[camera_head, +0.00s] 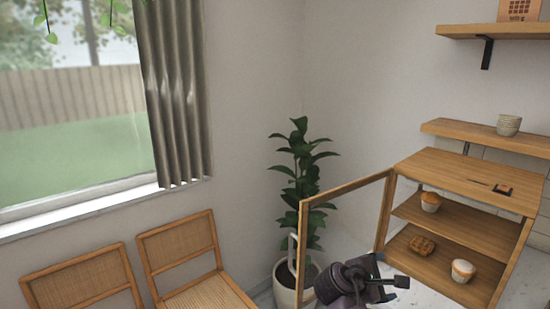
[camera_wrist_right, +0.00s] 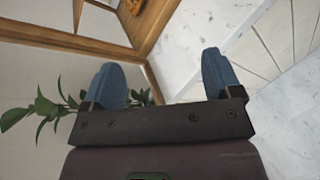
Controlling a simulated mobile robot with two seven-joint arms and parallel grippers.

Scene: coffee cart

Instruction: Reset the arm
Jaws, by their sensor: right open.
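My right gripper (camera_head: 384,284) is at the bottom of the head view, dark purple, in front of the wooden shelf case and beside its open door frame. In the right wrist view its two blue fingers (camera_wrist_right: 162,80) are spread wide with nothing between them. The wooden case (camera_head: 460,168) holds a muffin (camera_head: 431,201) on its upper shelf, and a brown pastry (camera_head: 422,245) and a light-topped muffin (camera_head: 463,270) on its lower shelf. My left gripper is in neither view.
The door frame (camera_head: 345,188) stands open left of the case. A potted plant (camera_head: 300,170) stands behind it by the wall. Two wooden chairs (camera_head: 85,280) are at lower left under the window. A wall shelf (camera_head: 480,134) carries a woven cup (camera_head: 508,125).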

